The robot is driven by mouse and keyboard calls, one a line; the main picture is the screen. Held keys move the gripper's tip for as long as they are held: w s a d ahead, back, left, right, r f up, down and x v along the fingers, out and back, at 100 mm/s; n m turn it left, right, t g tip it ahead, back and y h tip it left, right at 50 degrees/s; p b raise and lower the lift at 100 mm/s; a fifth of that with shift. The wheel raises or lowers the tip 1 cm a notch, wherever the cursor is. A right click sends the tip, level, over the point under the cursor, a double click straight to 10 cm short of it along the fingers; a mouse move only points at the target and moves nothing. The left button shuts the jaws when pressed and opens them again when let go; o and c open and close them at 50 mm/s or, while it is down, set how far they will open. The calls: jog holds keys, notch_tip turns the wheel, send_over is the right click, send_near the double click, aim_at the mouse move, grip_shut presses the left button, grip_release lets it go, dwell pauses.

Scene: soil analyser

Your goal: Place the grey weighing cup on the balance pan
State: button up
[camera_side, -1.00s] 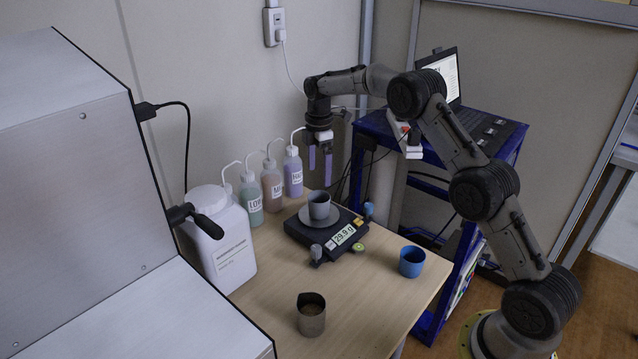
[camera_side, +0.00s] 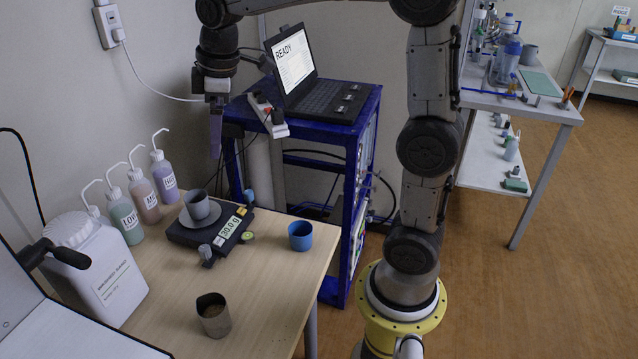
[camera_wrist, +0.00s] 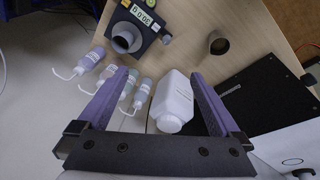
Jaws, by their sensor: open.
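The grey weighing cup (camera_side: 198,203) stands upright on the round balance pan (camera_side: 203,224). The balance (camera_side: 183,236) display reads about 30.0 g. In the wrist view the cup (camera_wrist: 124,39) is seen from above on the balance, at the upper left. My gripper (camera_side: 215,145) is raised clear of the cup, above and behind the balance in the side view, where its fingers look nearly edge-on. In the wrist view my gripper (camera_wrist: 158,76) has its two purple fingers wide apart with nothing held between them.
Several wash bottles (camera_side: 125,216) and a white canister (camera_side: 100,270) line the table's left. A laptop (camera_side: 300,70) sits on a blue cart (camera_side: 350,130) behind.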

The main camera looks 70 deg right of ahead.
jog(key=s+a+f+m+t, duration=0.1)
jog(key=s+a+f+m, duration=0.1)
jog(key=s, duration=0.9)
jog(key=s+a+f+m+t, duration=0.1)
jog(key=s+m, duration=0.3)
jog(key=s, duration=0.7)
jog(key=shift+a+f+m+t, duration=0.35)
jog(key=shift+a+f, duration=0.3)
jog(key=shift+a, duration=0.25)
